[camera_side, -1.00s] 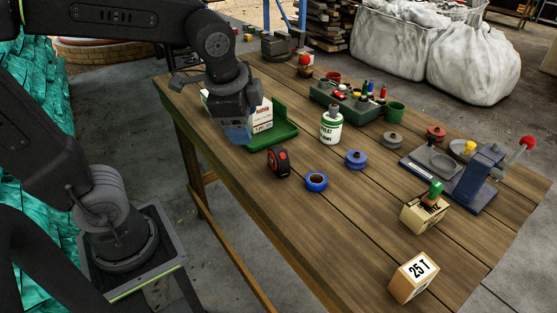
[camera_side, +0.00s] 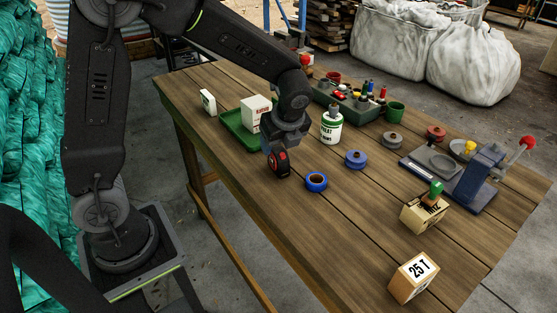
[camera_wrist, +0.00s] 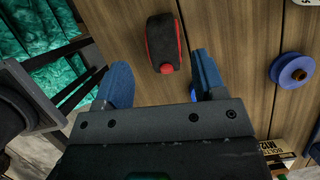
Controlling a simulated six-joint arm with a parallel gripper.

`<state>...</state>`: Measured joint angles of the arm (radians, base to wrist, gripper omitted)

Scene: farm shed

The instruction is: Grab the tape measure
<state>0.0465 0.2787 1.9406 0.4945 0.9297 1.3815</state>
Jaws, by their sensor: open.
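The tape measure (camera_side: 281,164), black and red, stands on the wooden table near its left edge. My gripper (camera_side: 273,148) is just above and beside it in the side view and partly covers it. I cannot tell from the side view whether a finger touches the tape measure.
A white bottle (camera_side: 331,127) and a blue spool (camera_side: 355,159) stand to the right.

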